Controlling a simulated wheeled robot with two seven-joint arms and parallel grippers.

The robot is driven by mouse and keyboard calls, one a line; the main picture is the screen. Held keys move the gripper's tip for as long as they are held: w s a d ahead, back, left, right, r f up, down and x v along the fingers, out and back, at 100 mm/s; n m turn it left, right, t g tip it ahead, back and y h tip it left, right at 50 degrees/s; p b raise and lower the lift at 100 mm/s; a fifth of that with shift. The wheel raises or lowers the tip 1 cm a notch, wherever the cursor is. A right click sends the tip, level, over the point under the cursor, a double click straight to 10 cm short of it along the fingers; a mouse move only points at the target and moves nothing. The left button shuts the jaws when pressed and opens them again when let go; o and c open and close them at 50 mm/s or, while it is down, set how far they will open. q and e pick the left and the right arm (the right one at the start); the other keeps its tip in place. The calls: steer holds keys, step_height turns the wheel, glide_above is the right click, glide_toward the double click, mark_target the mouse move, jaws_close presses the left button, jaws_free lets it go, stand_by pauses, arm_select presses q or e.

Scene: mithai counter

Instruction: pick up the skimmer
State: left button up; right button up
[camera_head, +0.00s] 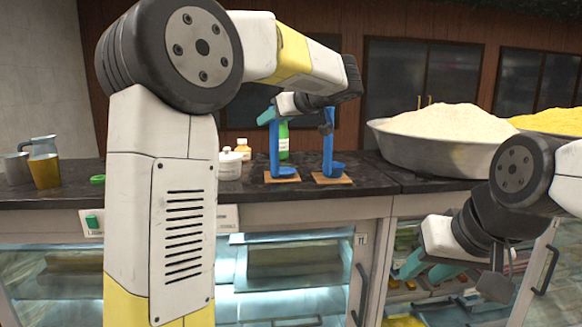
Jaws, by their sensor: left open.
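Two blue long-handled utensils stand upright on small wooden bases on the dark counter. The left one (274,148) has a shallow, flat-looking head and looks like the skimmer. The right one (328,155) has a deeper cup-like head. My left gripper (270,114) is open at the top of the left utensil's handle, its teal finger overlapping the handle top in the picture. I cannot tell whether they touch. My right gripper (418,265) hangs low in front of the counter, away from the utensils; its opening is unclear.
A wide metal pan of pale grain (440,152) stands right of the utensils, with yellow food behind it. A green bottle (284,138) and a white jar (230,165) stand at the back. Metal cups and a yellow mug (45,172) are at the far left. Glass cabinets are below.

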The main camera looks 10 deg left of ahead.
arm_select(q)
steer(key=shift+w+a+f, duration=0.1)
steer(key=shift+w+a, duration=0.05)
steer(key=shift+a, duration=0.05)
jaws_close()
stand_by(1.3)
